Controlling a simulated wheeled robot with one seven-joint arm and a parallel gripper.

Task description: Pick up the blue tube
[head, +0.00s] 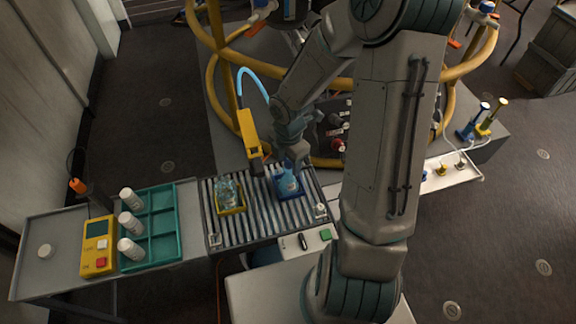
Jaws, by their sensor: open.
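A light blue curved tube (254,83) arches from the upper part of a yellow handheld device (249,133) towards my arm; its far end is hidden behind the arm. A separate blue object (286,181), lumpy in outline, sits in a small blue tray on the roller conveyor (245,229). I cannot tell which of these the task calls the blue tube. My gripper (291,160) is open, pointing down just above the blue object in the picture. Its fingertips are small and partly unclear, and I cannot tell whether they touch it.
A yellow tray (231,208) with clear items sits left of the blue one. A teal rack (164,250) with white bottles and a yellow meter (98,246) stand on the left bench. Yellow curved pipes (211,75) surround the work area behind.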

